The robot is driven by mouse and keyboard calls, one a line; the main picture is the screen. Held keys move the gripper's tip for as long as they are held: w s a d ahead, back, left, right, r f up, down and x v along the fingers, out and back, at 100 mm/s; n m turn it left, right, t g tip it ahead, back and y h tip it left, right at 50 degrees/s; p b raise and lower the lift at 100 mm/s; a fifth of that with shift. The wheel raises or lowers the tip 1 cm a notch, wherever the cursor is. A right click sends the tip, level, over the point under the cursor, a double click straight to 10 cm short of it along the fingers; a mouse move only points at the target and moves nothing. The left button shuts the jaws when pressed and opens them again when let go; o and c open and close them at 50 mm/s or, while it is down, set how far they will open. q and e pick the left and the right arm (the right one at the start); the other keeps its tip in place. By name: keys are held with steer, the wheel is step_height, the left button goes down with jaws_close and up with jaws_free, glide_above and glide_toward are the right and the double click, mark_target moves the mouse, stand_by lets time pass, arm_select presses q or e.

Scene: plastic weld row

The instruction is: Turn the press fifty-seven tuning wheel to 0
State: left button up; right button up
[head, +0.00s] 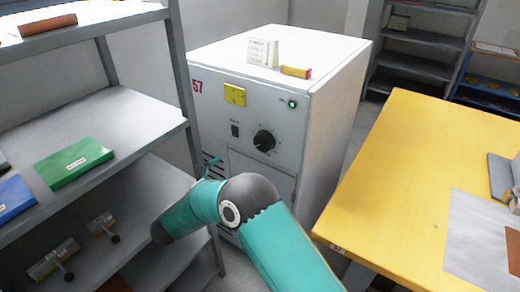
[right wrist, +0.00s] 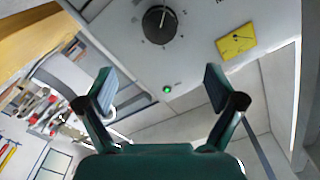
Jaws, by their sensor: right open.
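The press fifty-seven cabinet (head: 325,110) is a white box with a red "57" at its upper left corner. Its tuning wheel (head: 264,140) is a black round knob on the front, with marks around it. The wheel also shows at the top of the right wrist view (right wrist: 160,23); I cannot read its setting. My right gripper (right wrist: 158,80) is open and empty, apart from the wheel. In the head view only a small teal part of it shows low by the cabinet's left front edge, behind my arm. My left gripper is not in view.
A lit green lamp (head: 292,104), a black switch (head: 235,130) and a yellow label (head: 235,95) are on the front panel. A grey shelf rack (head: 110,125) stands close on the left. A yellow table (head: 410,170) stands on the right. A white card (head: 262,52) stands on top.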

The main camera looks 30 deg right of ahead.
mark_target(260, 145)
steer(key=shift+m, duration=0.5)
steer(key=p+x, duration=0.3)
steer(key=x, duration=1.3)
steer(key=shift+w+d, duration=0.15)
steer(key=shift+d, duration=0.1)
steer(key=c, duration=1.1)
steer(key=shift+n+b, duration=0.3)
steer(key=shift+n, duration=0.2)
steer(key=o, duration=1.1)
